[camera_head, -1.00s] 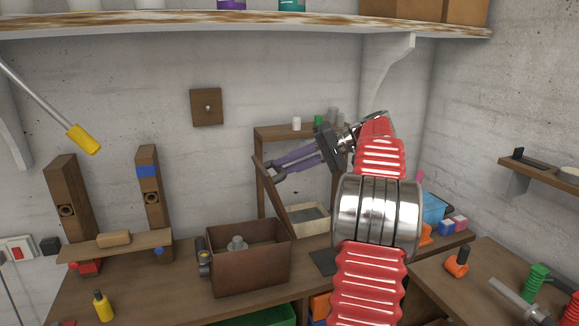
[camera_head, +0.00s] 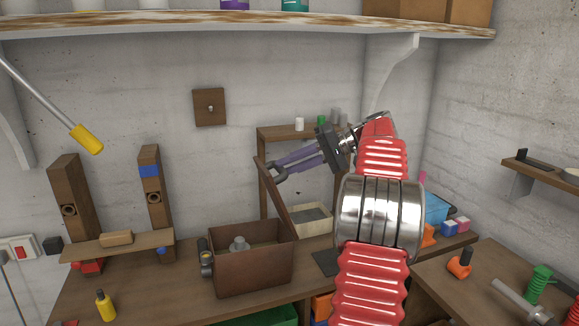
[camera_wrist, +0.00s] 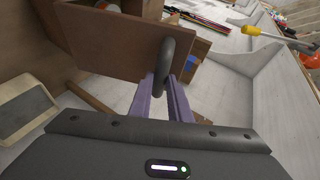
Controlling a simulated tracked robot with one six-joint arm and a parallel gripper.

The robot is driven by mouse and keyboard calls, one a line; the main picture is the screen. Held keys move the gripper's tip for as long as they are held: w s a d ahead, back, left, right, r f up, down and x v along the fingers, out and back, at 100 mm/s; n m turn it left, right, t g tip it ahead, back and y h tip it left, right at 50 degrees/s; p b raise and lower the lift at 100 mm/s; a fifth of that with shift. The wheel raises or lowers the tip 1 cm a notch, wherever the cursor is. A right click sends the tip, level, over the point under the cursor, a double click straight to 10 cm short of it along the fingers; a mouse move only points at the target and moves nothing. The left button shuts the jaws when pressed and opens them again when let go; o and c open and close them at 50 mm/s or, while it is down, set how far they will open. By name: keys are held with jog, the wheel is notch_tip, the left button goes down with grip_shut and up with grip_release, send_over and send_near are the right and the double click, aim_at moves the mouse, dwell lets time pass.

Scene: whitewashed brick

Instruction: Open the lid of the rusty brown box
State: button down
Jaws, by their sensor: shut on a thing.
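The rusty brown box (camera_head: 252,268) stands on the wooden bench in the head view. Its lid (camera_head: 275,200) is raised steeply at the box's right side, so the inside shows, with a grey object (camera_head: 239,245) in it. My gripper (camera_head: 280,171) is at the top edge of the lid, its purple fingers shut on the dark lid handle. The lid (camera_wrist: 110,38) shows there as a brown panel. The box's inside is hidden in the wrist view.
A small wooden shelf (camera_head: 290,133) holding small cylinders stands behind the lid. A pale tray (camera_head: 312,216) lies right of the box. A wooden stand with two posts (camera_head: 150,185) is at left. A yellow bottle (camera_head: 104,306) stands at the front left.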

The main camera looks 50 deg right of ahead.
jog(key=c, duration=1.9)
grip_release()
jog(key=shift+s+d+f, duration=0.1)
jog(key=shift+d+f, duration=0.1)
jog(key=shift+f, duration=0.65)
jog(key=shift+c, duration=0.2)
jog(key=o, duration=0.3)
jog(key=shift+r, duration=0.1)
jog(key=shift+r, duration=0.15)
